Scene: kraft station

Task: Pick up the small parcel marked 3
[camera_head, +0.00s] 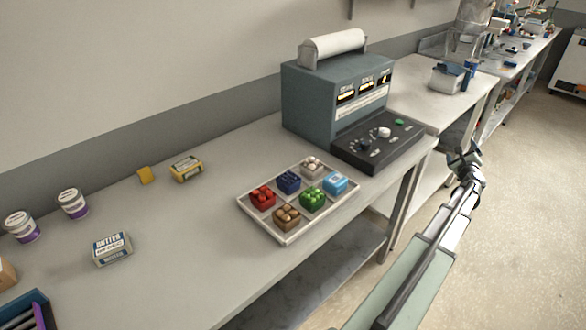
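Several small parcels sit in a shallow pale tray (322,215) on the bench, each in its own place. They are a red one (263,198), a dark blue one (289,182), a beige one (311,167), a light blue one (335,183), a green one (312,200) and a brown one (286,217). I cannot read a number 3 on any of them. My gripper (466,158) is out over the floor to the right of the bench, well apart from the tray. Its fingers are too small and dark to tell open from shut.
A grey-green machine (310,98) with a paper roll stands behind the tray. Butter-like packs (112,249) (187,168), a yellow block (146,175) and two tubs (72,204) (22,227) are to the left. The bench (190,260) left of the tray has bare room.

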